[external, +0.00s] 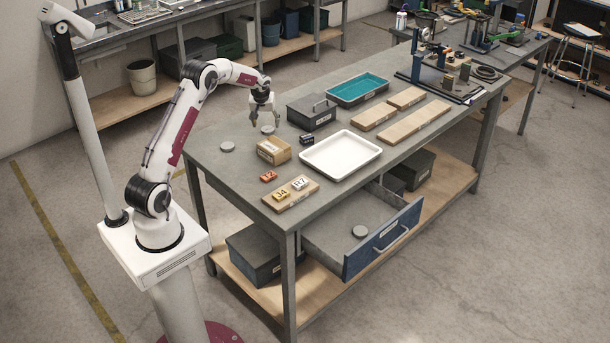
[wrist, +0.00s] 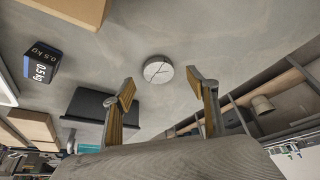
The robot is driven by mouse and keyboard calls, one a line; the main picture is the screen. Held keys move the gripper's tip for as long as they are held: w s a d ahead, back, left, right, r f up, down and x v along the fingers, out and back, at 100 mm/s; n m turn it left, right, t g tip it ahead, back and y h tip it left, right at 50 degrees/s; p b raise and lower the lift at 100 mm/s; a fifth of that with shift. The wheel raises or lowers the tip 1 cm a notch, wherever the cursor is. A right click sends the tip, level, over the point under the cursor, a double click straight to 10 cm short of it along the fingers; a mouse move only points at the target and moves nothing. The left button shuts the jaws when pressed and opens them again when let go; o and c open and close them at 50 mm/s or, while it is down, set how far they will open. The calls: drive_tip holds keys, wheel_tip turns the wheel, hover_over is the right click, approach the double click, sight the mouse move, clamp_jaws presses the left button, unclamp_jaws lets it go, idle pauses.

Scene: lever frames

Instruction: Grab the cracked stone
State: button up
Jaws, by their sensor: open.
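The cracked stone (wrist: 158,69) is a flat, round grey disc with thin dark crack lines across its top, seen in the wrist view ahead of my gripper and between the lines of its fingers. My gripper (wrist: 161,84) is open and empty, its two fingers spread apart. In the external view my gripper (external: 263,118) hangs over the left back part of the workbench, just above a round grey disc (external: 267,129) that appears to be this stone. Its cracks are too small to see there. The fingers do not appear to touch it.
Another grey disc (external: 227,147) lies to the left, and one (external: 360,232) lies in the open drawer (external: 330,215). A cardboard box (external: 274,150), a dark 0.5 kg weight (external: 307,140), a dark lidded box (external: 311,111) and a white tray (external: 341,155) stand nearby.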

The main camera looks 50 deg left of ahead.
sight(267, 130)
drive_tip(key=shift+x, duration=1.8)
drive_tip(key=shift+w+d, duration=0.1)
drive_tip(key=c, duration=1.2)
